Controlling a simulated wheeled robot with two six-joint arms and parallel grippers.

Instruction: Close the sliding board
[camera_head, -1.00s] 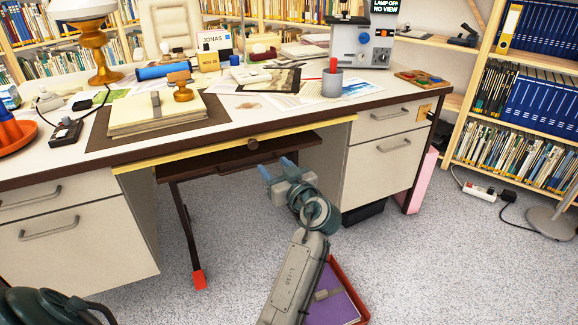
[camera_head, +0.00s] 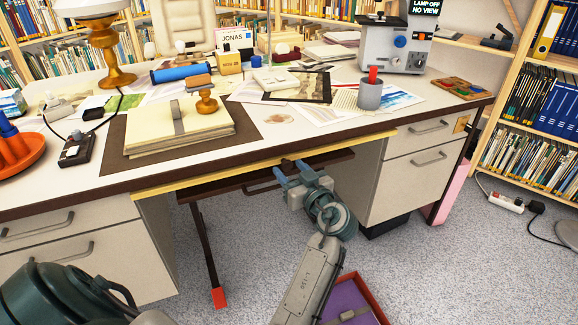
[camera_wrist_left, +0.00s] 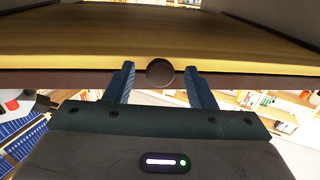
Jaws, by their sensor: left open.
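The sliding board (camera_head: 235,177) is a thin board with a pale yellow front edge just under the desk top, projecting a little. A round dark knob (camera_head: 287,164) sits on its front edge. In the left wrist view I see the board's wooden underside (camera_wrist_left: 160,35) and the knob (camera_wrist_left: 160,72). My left gripper (camera_head: 294,174) is open just in front of the knob. In the left wrist view its two fingers (camera_wrist_left: 160,84) stand on either side of the knob, with gaps and no visible contact. My right gripper is not in view.
The desk (camera_head: 300,128) carries papers, a stamp and a grey cup (camera_head: 370,94). Drawer blocks (camera_head: 412,182) flank the knee space. A red-rimmed box (camera_head: 350,305) lies on the floor near my arm.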

